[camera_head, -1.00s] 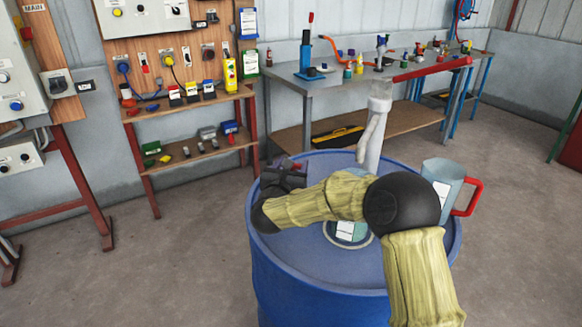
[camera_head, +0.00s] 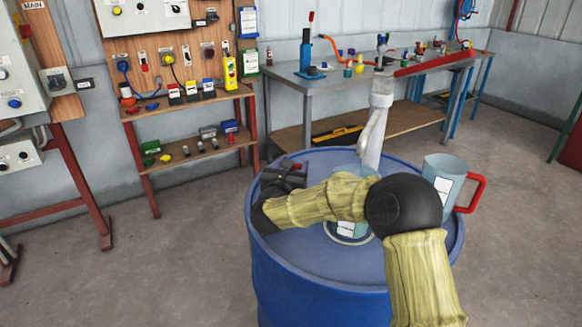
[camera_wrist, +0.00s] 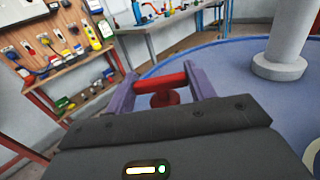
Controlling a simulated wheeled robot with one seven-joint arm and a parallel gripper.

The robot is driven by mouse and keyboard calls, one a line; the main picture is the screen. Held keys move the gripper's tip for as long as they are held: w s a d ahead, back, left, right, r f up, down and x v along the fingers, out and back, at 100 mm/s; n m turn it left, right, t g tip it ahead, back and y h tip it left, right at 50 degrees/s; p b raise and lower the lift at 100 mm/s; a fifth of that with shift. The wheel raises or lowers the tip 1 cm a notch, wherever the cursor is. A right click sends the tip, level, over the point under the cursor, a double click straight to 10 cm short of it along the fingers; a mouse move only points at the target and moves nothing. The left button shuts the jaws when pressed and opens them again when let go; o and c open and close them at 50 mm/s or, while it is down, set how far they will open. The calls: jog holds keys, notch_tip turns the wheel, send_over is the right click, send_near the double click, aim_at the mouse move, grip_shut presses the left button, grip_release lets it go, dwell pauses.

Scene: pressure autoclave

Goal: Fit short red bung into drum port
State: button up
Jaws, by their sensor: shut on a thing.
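My gripper (camera_head: 284,174) is over the left far part of the blue drum's lid (camera_head: 280,245). In the wrist view my gripper (camera_wrist: 162,84) is shut on the red bung (camera_wrist: 164,97), which has a T-shaped bar across its top and a round body below. A bit of the red bung (camera_head: 298,166) also shows in the head view. In the wrist view the bung is near the drum's rim (camera_wrist: 190,62). No drum port can be made out; my gripper and arm cover part of the lid. I cannot tell whether the bung touches the lid.
A pale pump (camera_head: 373,150) stands upright on the lid, right of my gripper. A grey jug with a red handle (camera_head: 443,183) is at the lid's right. A labelled container (camera_head: 347,229) is partly behind my arm. A shelf (camera_head: 190,157) and workbench (camera_head: 350,88) stand beyond.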

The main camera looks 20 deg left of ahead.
jog(key=shift+f+b, duration=1.05)
jog(key=shift+b, duration=0.25)
jog(key=o, duration=1)
jog(key=shift+o, duration=0.2)
jog(key=s, duration=0.5)
jog(key=s+d, duration=0.1)
jog(key=s, duration=0.5)
jog(key=s+b, duration=0.1)
jog(key=s, duration=0.5)
jog(key=shift+s+d, duration=0.2)
jog(key=shift+s, duration=0.05)
jog(key=shift+r, duration=0.15)
notch_tip(320, 180, up, 10)
jog(key=p, duration=1)
jog(key=shift+w, duration=0.15)
